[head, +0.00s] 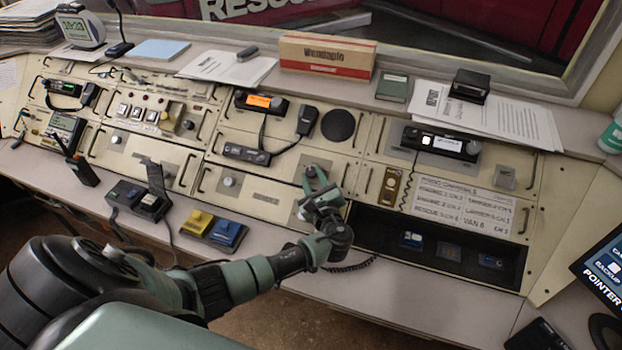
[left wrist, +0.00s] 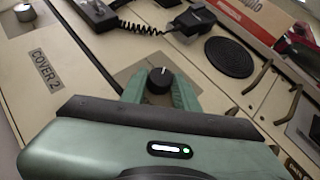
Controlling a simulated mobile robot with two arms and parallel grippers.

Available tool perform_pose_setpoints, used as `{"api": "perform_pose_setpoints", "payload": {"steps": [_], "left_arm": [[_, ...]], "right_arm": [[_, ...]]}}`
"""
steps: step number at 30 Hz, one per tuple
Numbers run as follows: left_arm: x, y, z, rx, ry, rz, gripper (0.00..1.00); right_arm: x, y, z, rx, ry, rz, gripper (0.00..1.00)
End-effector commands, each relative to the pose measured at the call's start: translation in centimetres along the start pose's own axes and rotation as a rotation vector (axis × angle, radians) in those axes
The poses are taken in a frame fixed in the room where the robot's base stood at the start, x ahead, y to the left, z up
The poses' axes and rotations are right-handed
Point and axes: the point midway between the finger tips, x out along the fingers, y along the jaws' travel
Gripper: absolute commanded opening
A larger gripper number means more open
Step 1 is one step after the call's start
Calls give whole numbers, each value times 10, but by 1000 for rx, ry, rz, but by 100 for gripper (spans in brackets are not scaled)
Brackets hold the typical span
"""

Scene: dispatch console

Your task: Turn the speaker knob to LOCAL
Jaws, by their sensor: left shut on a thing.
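The speaker knob (left wrist: 159,79) is a round black knob with a white pointer mark, on a grey plate in the left wrist view. My left gripper (left wrist: 160,92) has its green fingers on either side of the knob and is shut on it. In the head view my left gripper (head: 315,174) reaches down to the middle of the console, below the round black speaker grille (head: 338,125); the grille also shows in the left wrist view (left wrist: 229,57). The fingers largely hide the knob in the head view. No LOCAL lettering is readable. My right gripper is not in view.
A corded handset (head: 307,121) and a radio with an orange display (head: 261,102) sit above the gripper. A dark recessed tray (head: 385,247) lies to the right. Yellow and blue pedals (head: 213,229) stand on the desk at left. Metal handles edge the panels.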

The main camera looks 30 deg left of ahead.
Motion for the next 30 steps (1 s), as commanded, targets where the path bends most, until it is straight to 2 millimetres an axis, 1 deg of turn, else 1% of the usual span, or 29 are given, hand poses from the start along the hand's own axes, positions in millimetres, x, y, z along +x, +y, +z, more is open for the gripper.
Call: {"api": "perform_pose_setpoints", "payload": {"steps": [6,15,22,30], "left_arm": [[0,-6,-2,-112,-9,168,0],[1,-9,-1,-222,-23,343,0],[2,-10,0,-270,-28,418,0],[3,-10,1,-288,-32,447,0]], "right_arm": [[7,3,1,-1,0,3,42],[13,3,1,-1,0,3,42],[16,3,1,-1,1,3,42],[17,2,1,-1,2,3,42]]}}
